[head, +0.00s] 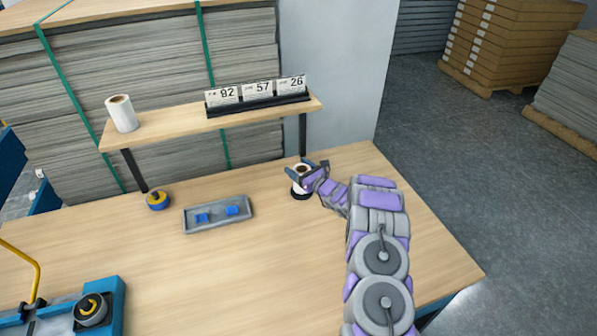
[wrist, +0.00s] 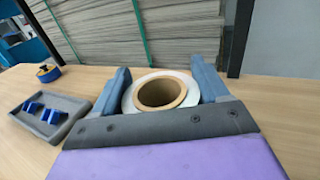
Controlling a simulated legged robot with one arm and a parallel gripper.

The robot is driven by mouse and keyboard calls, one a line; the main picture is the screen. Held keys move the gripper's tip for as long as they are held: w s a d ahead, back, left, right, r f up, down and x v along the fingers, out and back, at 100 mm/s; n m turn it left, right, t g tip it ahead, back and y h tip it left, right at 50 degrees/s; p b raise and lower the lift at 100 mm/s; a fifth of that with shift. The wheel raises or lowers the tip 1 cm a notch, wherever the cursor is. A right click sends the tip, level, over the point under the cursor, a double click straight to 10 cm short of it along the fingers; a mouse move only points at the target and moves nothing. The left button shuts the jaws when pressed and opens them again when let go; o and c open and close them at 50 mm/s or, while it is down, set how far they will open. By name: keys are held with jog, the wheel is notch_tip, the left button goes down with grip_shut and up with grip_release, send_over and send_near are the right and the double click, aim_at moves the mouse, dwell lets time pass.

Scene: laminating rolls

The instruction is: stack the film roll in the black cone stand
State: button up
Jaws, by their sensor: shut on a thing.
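A white film roll with a brown core (wrist: 160,93) sits between the fingers of my gripper (wrist: 160,85) in the wrist view. In the head view my gripper (head: 303,172) is shut on this film roll (head: 301,185), near the back right of the table. The roll is upright, with its core opening facing up. A black round base, likely the black cone stand (head: 301,196), shows directly under the roll. Any cone is hidden, and I cannot tell whether the roll rests fully on the base.
A grey tray (head: 218,226) with blue parts lies left of my gripper. Another white roll (head: 122,114) and number cards (head: 257,92) sit on the raised shelf (head: 170,127). A blue device (head: 112,298) is front left. The table's middle is clear.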

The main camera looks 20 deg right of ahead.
jog(key=shift+f, duration=0.25)
jog(key=shift+f, duration=0.1)
jog(key=shift+f, duration=0.3)
jog(key=o, duration=1.2)
